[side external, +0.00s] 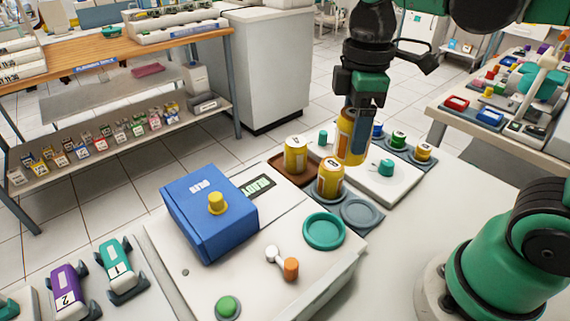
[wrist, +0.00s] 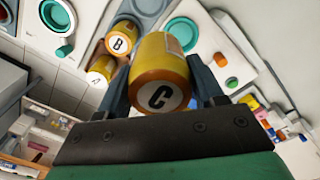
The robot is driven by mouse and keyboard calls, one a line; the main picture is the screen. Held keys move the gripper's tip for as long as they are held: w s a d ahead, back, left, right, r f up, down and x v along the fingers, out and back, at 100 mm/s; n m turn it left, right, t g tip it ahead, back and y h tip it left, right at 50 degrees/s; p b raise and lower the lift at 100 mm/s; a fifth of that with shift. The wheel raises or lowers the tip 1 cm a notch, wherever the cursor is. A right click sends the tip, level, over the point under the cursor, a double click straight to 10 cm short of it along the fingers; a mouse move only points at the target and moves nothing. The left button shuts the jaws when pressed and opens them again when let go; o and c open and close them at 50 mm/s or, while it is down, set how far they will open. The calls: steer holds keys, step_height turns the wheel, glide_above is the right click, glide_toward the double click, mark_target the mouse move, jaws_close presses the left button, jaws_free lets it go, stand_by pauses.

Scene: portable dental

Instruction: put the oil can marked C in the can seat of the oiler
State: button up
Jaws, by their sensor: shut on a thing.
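My gripper (side external: 362,105) is shut on the yellow oil can marked C (wrist: 160,75); in the side view this can (side external: 349,138) hangs upright above the bench. The letter C faces the wrist camera. The oiler is a white-topped unit with a blue box (side external: 205,215), and an empty round teal ring seat (side external: 324,232) on its deck. The teal ring also shows in the wrist view (wrist: 184,32). The held can is behind and above this ring, apart from it.
Can B (wrist: 121,39) stands on a grey pad beside an empty grey pad (side external: 362,214). Can A (wrist: 101,70) stands on a brown tray (side external: 279,170). An orange-knobbed lever (side external: 290,268) and green button (side external: 228,306) are near the ring.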

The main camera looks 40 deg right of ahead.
steer(key=shift+s+a+f+n, duration=0.15)
steer(key=shift+a+f+n, duration=0.4)
steer(key=shift+f, duration=1.6)
steer(key=shift+s+a+f+n, duration=0.2)
steer(key=shift+a+f, duration=0.75)
steer(key=shift+f, duration=1.15)
steer(key=shift+s+a+f+n, duration=0.1)
steer(key=shift+a+f+n, duration=0.45)
steer(key=shift+f, duration=1.6)
steer(key=shift+a, duration=0.2)
steer(key=o, duration=1.4)
steer(key=shift+r, duration=0.1)
